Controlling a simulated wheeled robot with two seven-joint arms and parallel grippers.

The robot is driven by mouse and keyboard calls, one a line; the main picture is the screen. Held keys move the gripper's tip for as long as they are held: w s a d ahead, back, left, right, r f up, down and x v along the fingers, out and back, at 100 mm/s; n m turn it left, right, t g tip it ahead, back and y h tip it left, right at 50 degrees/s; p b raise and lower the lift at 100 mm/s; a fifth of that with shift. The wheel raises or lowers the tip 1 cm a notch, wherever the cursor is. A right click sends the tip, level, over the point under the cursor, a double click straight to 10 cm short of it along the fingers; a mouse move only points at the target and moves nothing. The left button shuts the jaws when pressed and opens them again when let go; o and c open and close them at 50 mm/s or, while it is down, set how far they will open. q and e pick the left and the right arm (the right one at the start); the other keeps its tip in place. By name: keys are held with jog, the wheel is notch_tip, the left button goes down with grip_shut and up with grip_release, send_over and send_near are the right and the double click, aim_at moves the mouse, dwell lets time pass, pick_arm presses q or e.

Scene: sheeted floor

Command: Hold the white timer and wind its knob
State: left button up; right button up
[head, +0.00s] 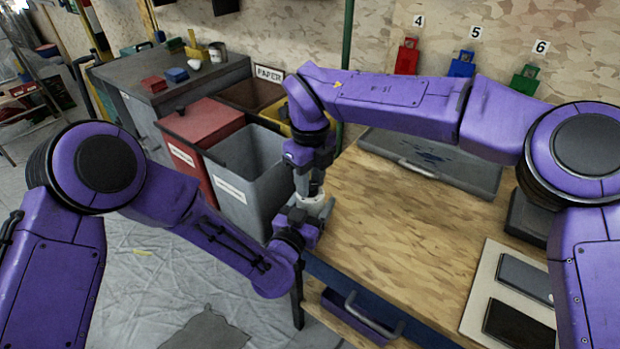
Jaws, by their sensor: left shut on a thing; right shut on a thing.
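The white timer (312,203) is small and mostly hidden between my two grippers, above the left edge of the wooden table. My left gripper (306,218) reaches it from below and is shut on it. My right gripper (311,184) points down from above and is shut on the top of the timer, where the knob appears to be. The knob itself is hidden by the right gripper, so its turn cannot be seen.
The wooden table (400,235) has a clear middle. A grey tray (440,165) lies at its back, and a pale board (484,318) with dark flat devices lies at front right. A grey bin (235,190) and a red bin (200,125) stand left of the table.

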jog(key=shift+m, duration=1.5)
pick_arm(q)
jog(key=shift+s+d, duration=0.1)
pick_arm(e)
jog(key=shift+w, duration=0.1)
jog(key=o, duration=1.1)
jog(key=shift+c, duration=0.2)
notch_tip(320, 180, up, 12)
